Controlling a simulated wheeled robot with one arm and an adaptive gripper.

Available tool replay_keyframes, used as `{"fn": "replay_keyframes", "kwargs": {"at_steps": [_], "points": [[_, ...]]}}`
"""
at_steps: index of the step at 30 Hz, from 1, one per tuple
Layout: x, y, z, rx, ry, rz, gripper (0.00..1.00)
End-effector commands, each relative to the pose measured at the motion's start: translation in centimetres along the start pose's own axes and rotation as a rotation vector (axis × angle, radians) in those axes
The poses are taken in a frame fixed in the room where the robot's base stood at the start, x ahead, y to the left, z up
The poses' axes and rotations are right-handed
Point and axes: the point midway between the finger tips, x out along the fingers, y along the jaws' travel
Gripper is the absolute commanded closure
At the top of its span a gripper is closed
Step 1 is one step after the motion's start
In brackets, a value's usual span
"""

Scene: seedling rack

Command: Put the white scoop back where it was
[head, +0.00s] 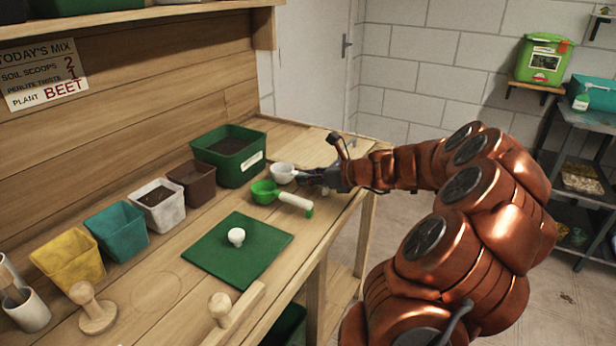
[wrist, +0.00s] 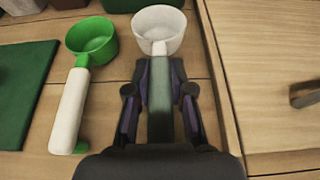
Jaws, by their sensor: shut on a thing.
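The white scoop (head: 283,174) is at the right end of the bench, beside the green bin. In the wrist view its white cup (wrist: 158,30) points away from me. My gripper (head: 316,177) is shut on the scoop's handle (wrist: 160,95), which lies between the two fingers (wrist: 160,100). The handle looks dark green in the wrist view. I cannot tell whether the scoop touches the bench top or is just above it. A green scoop (head: 265,192) with a white handle lies to the left of it in the wrist view (wrist: 91,40), apart from it.
A green bin of dark soil (head: 229,165) stands behind the scoops. Brown, white, teal and yellow pots line the bench to its left. A green mat (head: 215,255) with a white knob (head: 236,237) lies nearer. A wooden edge strip (wrist: 222,90) runs right of the gripper.

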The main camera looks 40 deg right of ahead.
Motion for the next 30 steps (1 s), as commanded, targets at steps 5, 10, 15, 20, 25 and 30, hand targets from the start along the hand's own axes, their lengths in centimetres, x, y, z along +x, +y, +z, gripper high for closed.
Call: {"fn": "replay_keyframes", "kwargs": {"at_steps": [5,10,15,20,25,30], "points": [[0.12,0.0,-0.29,0.0,0.0,0.0,1.0],[0.23,-0.01,-0.55,0.0,0.0,0.0,1.0],[0.31,-0.01,-0.75,0.0,0.0,0.0,0.76],[0.3,0.0,-0.73,0.0,0.0,0.0,0.59],[0.29,-0.01,-0.71,0.0,0.0,0.0,0.49],[0.3,0.0,-0.72,0.0,0.0,0.0,0.49]]}}
